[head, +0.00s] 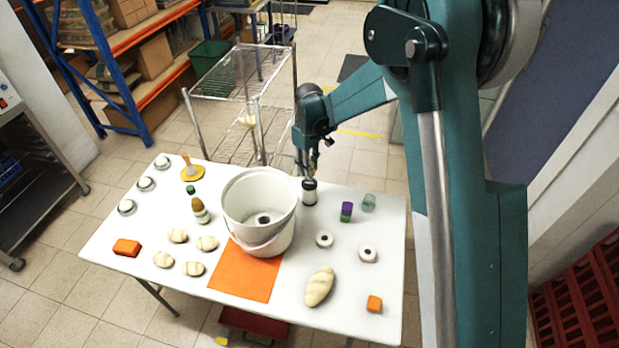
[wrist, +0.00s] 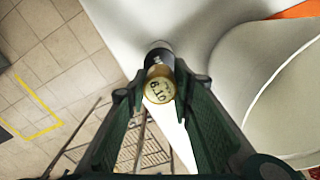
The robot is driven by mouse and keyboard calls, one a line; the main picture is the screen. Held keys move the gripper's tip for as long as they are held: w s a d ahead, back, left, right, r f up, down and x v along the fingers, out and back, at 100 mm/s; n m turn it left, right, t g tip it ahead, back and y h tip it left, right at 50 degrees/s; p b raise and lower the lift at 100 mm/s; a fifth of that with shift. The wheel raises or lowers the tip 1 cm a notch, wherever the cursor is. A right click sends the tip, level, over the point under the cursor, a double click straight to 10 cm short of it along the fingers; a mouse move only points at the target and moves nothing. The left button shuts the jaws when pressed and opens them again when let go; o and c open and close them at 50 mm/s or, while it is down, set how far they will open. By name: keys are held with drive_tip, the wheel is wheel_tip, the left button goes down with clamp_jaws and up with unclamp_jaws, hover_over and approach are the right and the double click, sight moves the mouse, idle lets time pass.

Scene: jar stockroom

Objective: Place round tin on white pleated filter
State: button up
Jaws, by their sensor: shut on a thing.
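My gripper (head: 308,178) is over the back edge of the table, right of the white bucket. In the wrist view its fingers (wrist: 160,88) are shut on a small round container (wrist: 158,90) with a gold lid marked with digits. In the head view this container (head: 309,194) looks dark with a pale band and upright; whether it touches the table is unclear. I take it for the round tin.
The tall white bucket (head: 245,190) stands mid-table by an orange mat (head: 235,280). A purple-green block (head: 346,211) and a glass jar (head: 369,202) are right of my gripper. A pale loaf-like thing (head: 319,287) lies in front. A wire rack (head: 240,75) stands behind.

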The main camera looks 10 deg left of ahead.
sight(309, 183)
drive_tip(key=shift+f, duration=0.55)
drive_tip(key=shift+f, duration=1.85)
drive_tip(key=shift+f, duration=0.15)
drive_tip(key=o, duration=0.8)
drive_tip(key=shift+o, duration=0.4)
wheel_tip(309, 183, up, 12)
drive_tip(key=shift+r, duration=0.15)
